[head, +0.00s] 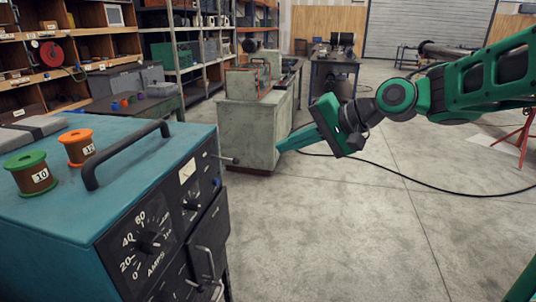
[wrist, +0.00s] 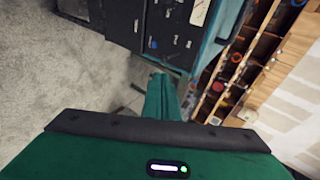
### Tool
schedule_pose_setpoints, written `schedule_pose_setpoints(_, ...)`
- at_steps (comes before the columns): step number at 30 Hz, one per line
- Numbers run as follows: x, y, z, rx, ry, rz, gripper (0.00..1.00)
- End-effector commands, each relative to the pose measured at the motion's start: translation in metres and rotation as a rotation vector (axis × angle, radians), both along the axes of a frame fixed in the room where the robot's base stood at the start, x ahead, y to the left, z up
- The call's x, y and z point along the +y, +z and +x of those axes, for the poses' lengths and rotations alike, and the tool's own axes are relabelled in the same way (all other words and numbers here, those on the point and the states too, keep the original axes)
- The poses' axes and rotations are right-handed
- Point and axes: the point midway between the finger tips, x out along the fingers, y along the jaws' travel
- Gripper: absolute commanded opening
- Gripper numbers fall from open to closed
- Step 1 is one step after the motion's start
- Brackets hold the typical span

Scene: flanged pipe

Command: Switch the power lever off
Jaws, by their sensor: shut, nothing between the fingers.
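A teal welding-type machine (head: 130,170) stands at the left of the head view. Its black front panel carries an amps dial (head: 148,240), knobs and handles. A thin lever (head: 228,160) sticks out near the panel's upper right; I cannot tell for certain that it is the power lever. My gripper (head: 281,147) is shut and empty. It points left, to the right of the lever and apart from it in the picture. In the wrist view my shut fingers (wrist: 158,76) point toward the machine's dark panel (wrist: 160,30); the lever is not clear there.
Two wire spools, a green one (head: 30,172) and an orange one (head: 77,147), stand on the machine beside its black carry handle (head: 125,155). A grey-green cabinet (head: 250,130) stands behind my gripper. A black cable (head: 420,183) crosses the otherwise open floor. Shelves line the back left.

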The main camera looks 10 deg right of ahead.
Motion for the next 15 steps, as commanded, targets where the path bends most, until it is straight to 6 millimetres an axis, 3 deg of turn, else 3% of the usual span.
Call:
schedule_pose_setpoints(8,0.010,0.000,0.001,-0.007,0.013,0.061,0.00)
schedule_pose_setpoints(15,0.041,-0.021,0.019,-0.004,0.016,0.058,0.00)
